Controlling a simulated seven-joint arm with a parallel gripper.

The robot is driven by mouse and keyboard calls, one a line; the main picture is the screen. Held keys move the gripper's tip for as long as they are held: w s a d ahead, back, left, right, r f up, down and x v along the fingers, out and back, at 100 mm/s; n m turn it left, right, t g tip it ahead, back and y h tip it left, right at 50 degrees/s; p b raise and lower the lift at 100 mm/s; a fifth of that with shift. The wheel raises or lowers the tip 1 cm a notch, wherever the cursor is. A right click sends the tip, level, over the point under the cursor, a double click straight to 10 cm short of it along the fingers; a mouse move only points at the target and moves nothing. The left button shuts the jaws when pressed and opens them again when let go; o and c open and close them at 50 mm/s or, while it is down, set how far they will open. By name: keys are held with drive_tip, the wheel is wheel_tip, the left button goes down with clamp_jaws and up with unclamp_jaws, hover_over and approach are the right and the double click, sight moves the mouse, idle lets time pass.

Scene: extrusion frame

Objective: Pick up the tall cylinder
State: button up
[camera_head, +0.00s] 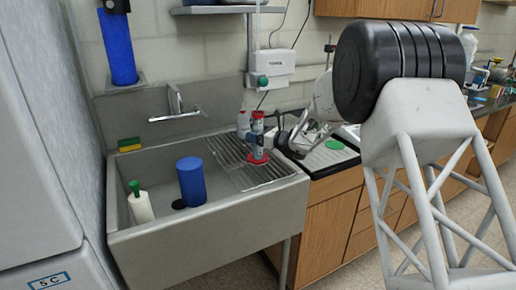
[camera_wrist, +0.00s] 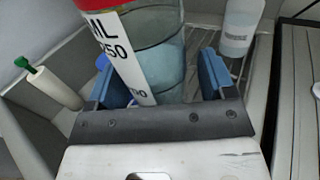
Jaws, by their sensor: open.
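A tall clear graduated cylinder (camera_wrist: 170,45) with a white printed label and a red band fills the space between my fingers in the wrist view. In the head view the cylinder (camera_head: 257,128) stands upright on a red base on the ribbed drainboard at the sink's right side. My gripper (camera_wrist: 156,82) is open, with one blue finger on each side of the cylinder; whether either finger touches it I cannot tell. In the head view my gripper (camera_head: 265,140) reaches the cylinder from the right and hides part of it.
The sink basin (camera_head: 125,235) holds a blue cylinder (camera_head: 191,182) and a white bottle with a green top (camera_head: 140,203). A clear bottle (camera_head: 243,124) stands close behind the graduated cylinder. A faucet (camera_head: 177,105) is at the back. A countertop (camera_head: 325,158) adjoins on the right.

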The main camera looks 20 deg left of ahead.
sight(257, 125)
idle(0.4)
drive_tip(key=c, duration=1.4)
drive_tip(key=shift+r, duration=0.4)
drive_tip(key=shift+r, duration=1.45)
drive_tip(key=s+d+r, duration=0.1)
drive_tip(key=s+d, duration=0.6)
drive_tip(key=s, duration=0.6)
drive_tip(key=shift+s+d+r, duration=0.2)
drive_tip(key=shift+s, duration=0.2)
drive_tip(key=shift+s+d, duration=0.1)
drive_tip(key=shift+s, duration=0.05)
